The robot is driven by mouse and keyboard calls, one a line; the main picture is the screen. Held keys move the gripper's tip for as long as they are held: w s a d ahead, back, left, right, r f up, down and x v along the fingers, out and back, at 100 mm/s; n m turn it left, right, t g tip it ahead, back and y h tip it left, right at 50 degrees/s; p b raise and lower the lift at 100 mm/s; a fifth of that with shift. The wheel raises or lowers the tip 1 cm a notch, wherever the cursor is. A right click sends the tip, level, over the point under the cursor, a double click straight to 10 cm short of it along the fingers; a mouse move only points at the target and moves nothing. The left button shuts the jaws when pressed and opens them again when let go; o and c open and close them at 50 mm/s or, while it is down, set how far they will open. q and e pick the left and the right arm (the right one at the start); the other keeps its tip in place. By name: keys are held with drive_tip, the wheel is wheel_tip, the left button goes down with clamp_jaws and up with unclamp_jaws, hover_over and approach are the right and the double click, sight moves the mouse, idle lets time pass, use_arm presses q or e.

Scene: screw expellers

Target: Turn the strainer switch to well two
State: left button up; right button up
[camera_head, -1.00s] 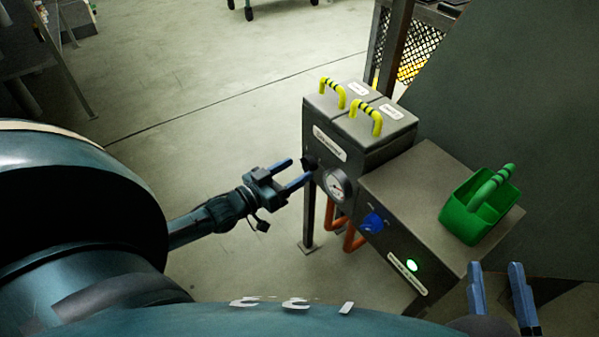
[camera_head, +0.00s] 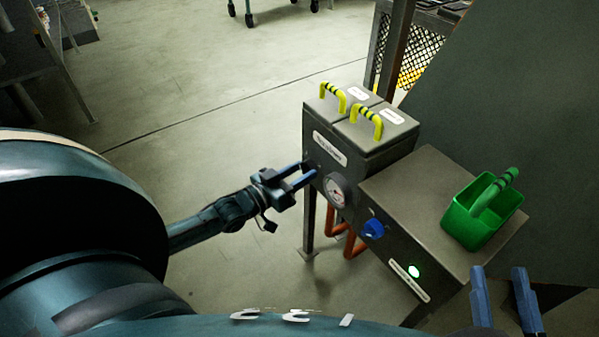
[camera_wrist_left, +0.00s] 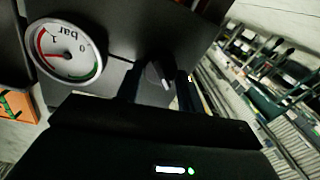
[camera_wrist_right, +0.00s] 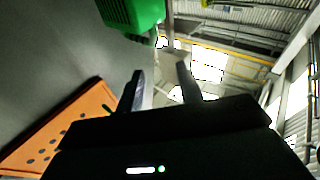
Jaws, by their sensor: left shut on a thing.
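The strainer switch is a small black knob (camera_wrist_left: 158,76) on the dark front face of the machine, above and left of the gauge in the head view. My left gripper (camera_head: 309,174) reaches it from the left and is shut on it. In the left wrist view the knob sits between the two fingers. In the head view the fingers largely hide it, so I cannot tell which well it points to. My right gripper (camera_head: 498,270) is open and empty at the lower right, near the machine's right end. It also shows open in the right wrist view (camera_wrist_right: 160,75).
Two lids with yellow-black handles (camera_head: 366,122) top the machine. Beside the switch are a pressure gauge (camera_head: 336,191), a blue knob (camera_head: 373,229) and a lit green button (camera_head: 414,271). A green caddy (camera_head: 482,212) stands on the lower top.

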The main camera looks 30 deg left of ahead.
use_arm(q)
drive_tip(key=shift+c, duration=0.6)
drive_tip(key=shift+m, duration=0.3)
drive_tip(key=m+p, duration=0.2)
drive_tip(key=shift+m, duration=0.4)
drive_tip(key=m, duration=0.2)
drive_tip(key=shift+m+p, duration=0.35)
drive_tip(key=shift+m, duration=0.05)
drive_tip(key=m, duration=0.2)
drive_tip(key=shift+d+f+m, duration=0.1)
drive_tip(key=shift+m, duration=0.3)
drive_tip(key=shift+f+m+h, duration=0.1)
drive_tip(key=shift+m+h, duration=0.3)
drive_tip(key=shift+m, duration=2.05)
drive_tip(key=shift+f+m+h, duration=0.1)
drive_tip(key=shift+m+h, duration=0.3)
drive_tip(key=shift+m, duration=2.05)
use_arm(e)
drive_tip(key=shift+d, duration=0.15)
